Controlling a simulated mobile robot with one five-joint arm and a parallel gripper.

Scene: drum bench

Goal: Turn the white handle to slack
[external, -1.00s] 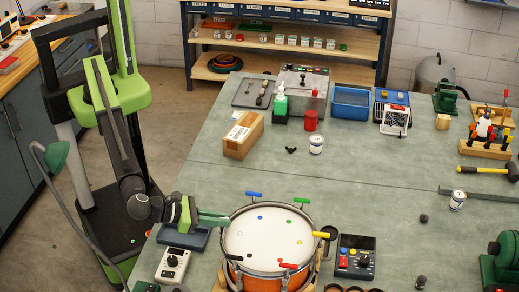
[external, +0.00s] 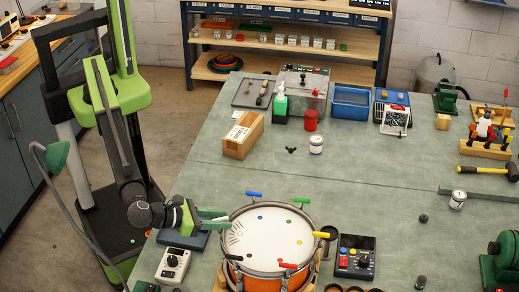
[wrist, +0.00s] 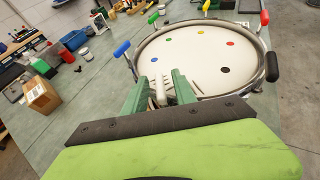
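The drum (external: 268,278) has a white head (external: 268,238) and coloured handles around its rim. My gripper (wrist: 160,92) looks open in the wrist view. Thin dark streaks (external: 237,232) fan across the head beside the white handle. Whether the fingers touch the handle is hard to tell.
Blue (external: 254,194), yellow (external: 321,235) and red (external: 288,266) handles stick out from the rim. A control box (external: 355,258) stands right of the drum, a white meter (external: 173,265) to its left. The bench behind the drum is mostly clear.

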